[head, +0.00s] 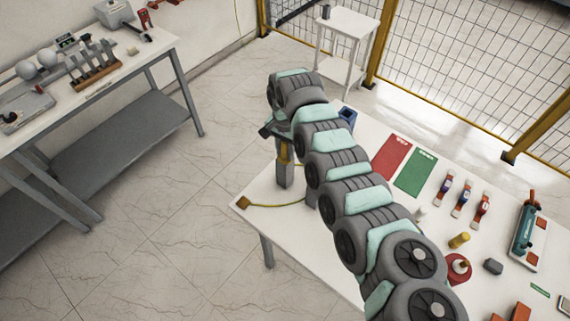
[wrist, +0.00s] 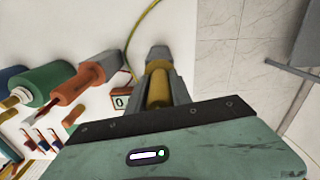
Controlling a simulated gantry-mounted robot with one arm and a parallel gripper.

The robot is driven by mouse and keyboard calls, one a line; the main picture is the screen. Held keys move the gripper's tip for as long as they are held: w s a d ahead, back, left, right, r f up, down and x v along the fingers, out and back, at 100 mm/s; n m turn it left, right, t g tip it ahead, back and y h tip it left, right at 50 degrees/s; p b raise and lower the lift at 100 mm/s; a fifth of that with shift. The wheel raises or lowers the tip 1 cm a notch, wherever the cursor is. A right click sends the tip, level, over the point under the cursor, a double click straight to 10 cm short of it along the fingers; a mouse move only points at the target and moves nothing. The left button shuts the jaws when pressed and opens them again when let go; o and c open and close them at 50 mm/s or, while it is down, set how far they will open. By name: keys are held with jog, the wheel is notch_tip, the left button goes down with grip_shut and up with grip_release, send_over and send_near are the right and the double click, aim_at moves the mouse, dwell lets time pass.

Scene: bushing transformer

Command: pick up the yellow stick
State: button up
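A short golden-yellow cylinder (head: 459,240) stands on the white table in the head view, right of my arm. My gripper (head: 284,182) points down at the table's far left end, well apart from that cylinder. In the wrist view my gripper (wrist: 160,53) has grey fingers with another yellow cylindrical part (wrist: 158,88) between them, near the palm. I cannot tell whether this part is a held stick or belongs to the gripper. The finger gap at the tips is not clear.
Red (head: 391,157) and green (head: 415,173) mats, several small red-and-blue parts (head: 463,200) and a red round part (head: 457,267) lie on the table. A yellow cord (head: 275,205) runs by my gripper. A yellow-framed fence (head: 470,60) stands behind.

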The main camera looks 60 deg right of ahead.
grip_shut()
jog(key=shift+r, duration=0.15)
